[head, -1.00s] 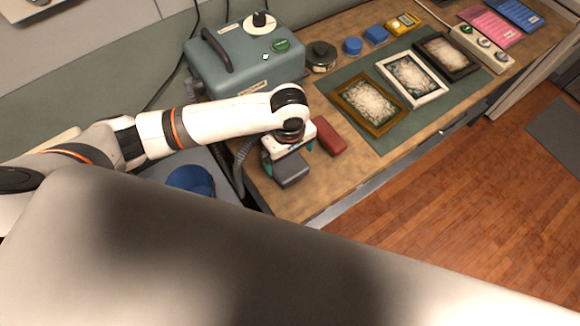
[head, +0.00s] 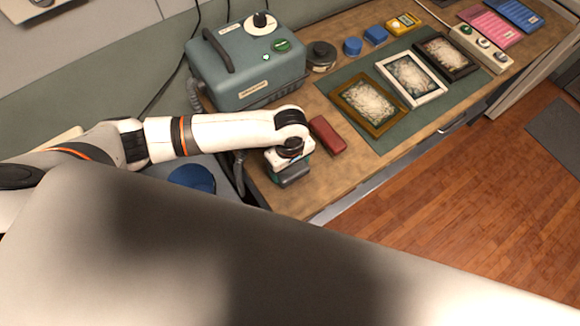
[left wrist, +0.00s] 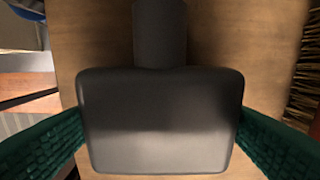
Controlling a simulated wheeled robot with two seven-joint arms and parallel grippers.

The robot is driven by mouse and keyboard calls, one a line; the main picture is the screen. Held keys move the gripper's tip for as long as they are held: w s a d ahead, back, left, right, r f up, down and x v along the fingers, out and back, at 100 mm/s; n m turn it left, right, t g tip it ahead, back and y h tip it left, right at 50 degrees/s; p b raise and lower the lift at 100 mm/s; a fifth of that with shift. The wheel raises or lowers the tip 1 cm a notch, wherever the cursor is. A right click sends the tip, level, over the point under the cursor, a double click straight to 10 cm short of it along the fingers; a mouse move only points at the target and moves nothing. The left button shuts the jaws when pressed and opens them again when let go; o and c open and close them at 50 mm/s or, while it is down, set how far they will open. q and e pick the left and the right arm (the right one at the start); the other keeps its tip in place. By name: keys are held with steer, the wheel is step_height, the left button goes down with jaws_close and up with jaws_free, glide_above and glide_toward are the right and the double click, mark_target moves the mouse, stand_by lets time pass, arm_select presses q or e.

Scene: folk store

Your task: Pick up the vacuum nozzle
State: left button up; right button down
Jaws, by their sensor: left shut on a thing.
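The vacuum nozzle (left wrist: 160,120) is a dark grey, wide rounded head with a round neck running up the left wrist view. It lies between the two green ribbed fingers of my left gripper, which touch its sides. In the head view the nozzle (head: 293,180) shows just below my left gripper (head: 285,168), near the table's front left corner. My left gripper is shut on it. Most of the nozzle is hidden under the wrist in the head view. I cannot tell whether it is clear of the tabletop. My right gripper is not in view.
A teal vacuum box (head: 247,68) with a hose stands behind the gripper. A red block (head: 327,135) lies close to its right. Picture frames (head: 369,104) lie on a green mat (head: 395,128). A blue round object (head: 193,179) is below, left of the table (head: 312,205).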

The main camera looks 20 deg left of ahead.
arm_select(q)
step_height(320, 180, up, 10)
steer(key=shift+r, duration=0.1)
stand_by(0.4)
